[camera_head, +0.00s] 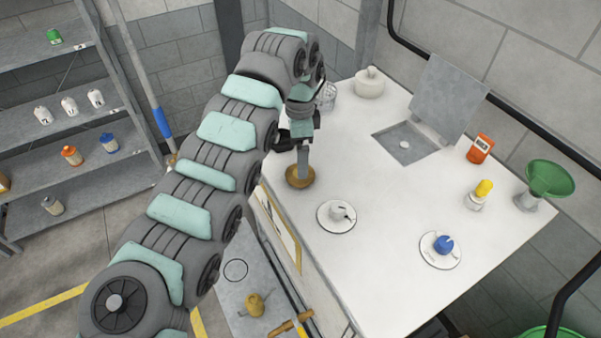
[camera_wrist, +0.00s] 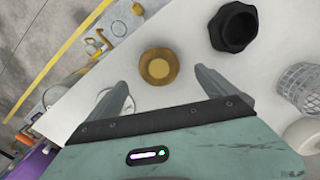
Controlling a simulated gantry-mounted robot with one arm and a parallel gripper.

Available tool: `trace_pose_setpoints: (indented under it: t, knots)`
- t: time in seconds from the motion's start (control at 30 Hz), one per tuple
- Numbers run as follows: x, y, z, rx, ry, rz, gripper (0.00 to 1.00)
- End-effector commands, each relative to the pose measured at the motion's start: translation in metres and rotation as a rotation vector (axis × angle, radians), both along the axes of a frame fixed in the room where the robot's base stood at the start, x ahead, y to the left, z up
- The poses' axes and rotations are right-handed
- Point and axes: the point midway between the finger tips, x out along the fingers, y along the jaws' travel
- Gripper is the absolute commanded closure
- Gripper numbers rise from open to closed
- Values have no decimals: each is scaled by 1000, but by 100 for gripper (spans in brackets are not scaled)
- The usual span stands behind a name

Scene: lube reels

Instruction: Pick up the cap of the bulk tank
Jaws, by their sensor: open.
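A round brass piece (camera_head: 300,177), cap-like, is on the white top (camera_head: 390,200) near its left edge. In the wrist view the brass piece (camera_wrist: 158,66) lies between and just beyond my two fingertips. My gripper (camera_head: 303,168) points down over it, open and empty; I see no clear contact. A black, lobed cap (camera_wrist: 233,27) lies to the right of the brass piece in the wrist view; my gripper mostly hides that area in the head view. No label shows which of the two is the bulk tank's cap.
A white disc with a grey fitting (camera_head: 337,212) and a disc with a blue knob (camera_head: 443,244) are on the top. A wire basket (camera_wrist: 300,87) and a white pot (camera_head: 369,83) stand behind my gripper. A raised lid (camera_head: 447,98) stands over a square opening. The centre is clear.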

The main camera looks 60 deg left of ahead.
Motion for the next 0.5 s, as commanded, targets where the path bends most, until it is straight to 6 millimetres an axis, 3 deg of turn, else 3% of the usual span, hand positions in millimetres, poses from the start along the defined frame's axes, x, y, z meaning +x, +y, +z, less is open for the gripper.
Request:
trace_pose_setpoints:
  t: [0.27, 0.5]
  knots:
    - [-1, -1, -21, 4, -1, 2, 4]
    - [-1, -4, -56, 1, 0, 1, 4]
